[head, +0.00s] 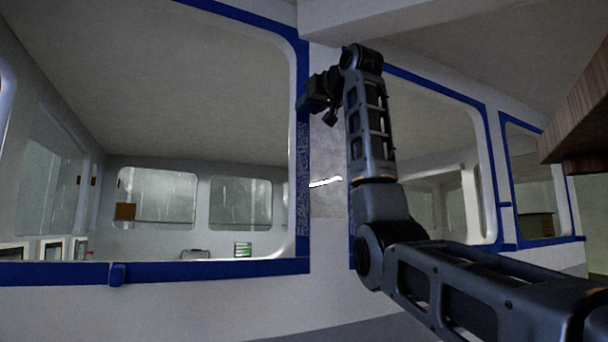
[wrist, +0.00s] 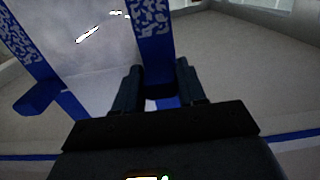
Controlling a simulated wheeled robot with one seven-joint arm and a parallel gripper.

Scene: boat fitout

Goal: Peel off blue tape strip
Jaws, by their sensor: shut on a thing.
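A blue tape strip (head: 303,200) runs down the right edge of the large left window, beside the pale pillar. Its middle part has a mottled pale pattern, with plain blue above and below. My gripper (head: 306,103) is at the upper part of this strip in the head view. In the wrist view my gripper (wrist: 160,78) has its two fingers either side of a blue strip (wrist: 153,45), shut on it. The strip runs up from the fingers to a mottled stretch at the top. Whether the held part is lifted off the surface I cannot tell.
More blue tape borders the left window (head: 200,270) and the right windows (head: 490,150). A brown wooden piece (head: 580,115) juts in at the right.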

